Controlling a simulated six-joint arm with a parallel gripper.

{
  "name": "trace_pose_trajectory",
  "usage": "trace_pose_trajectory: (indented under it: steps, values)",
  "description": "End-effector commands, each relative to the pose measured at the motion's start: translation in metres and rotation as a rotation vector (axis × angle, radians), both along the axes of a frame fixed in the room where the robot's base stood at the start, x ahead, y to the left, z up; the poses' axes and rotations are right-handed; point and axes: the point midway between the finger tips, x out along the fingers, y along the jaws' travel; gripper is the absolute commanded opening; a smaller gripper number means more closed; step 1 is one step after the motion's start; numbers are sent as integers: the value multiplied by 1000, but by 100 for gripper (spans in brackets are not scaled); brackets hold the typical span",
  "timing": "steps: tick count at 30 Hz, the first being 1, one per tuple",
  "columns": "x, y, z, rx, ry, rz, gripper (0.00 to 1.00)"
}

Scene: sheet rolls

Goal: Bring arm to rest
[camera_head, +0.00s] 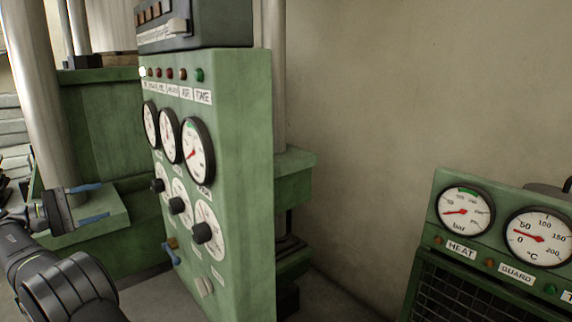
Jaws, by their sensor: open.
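My gripper (105,201) is at the left side of the view, at the end of my dark grey arm. Its two blue-padded fingers are spread apart and point right. Nothing is between them. The fingers appear in front of a green machine ledge (122,222). I cannot tell the distance to it. The green control panel (240,180) stands to the right of the gripper, with a visible gap in the picture. The lower part of my arm is cut off by the frame edge.
The panel carries dials, black knobs (202,233), a blue-handled lever (171,255) and indicator lamps. A dark box (215,25) sits on top. A metal column (42,90) rises at left. A second green gauge panel (480,243) stands at lower right, before a bare wall.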

Motion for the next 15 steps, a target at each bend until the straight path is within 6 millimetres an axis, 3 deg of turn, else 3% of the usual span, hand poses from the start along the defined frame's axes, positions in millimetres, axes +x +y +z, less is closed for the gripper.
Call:
trace_pose_trajectory:
  steps: [15]
  values:
    - [71,-72,-1,-1,1,0,59]
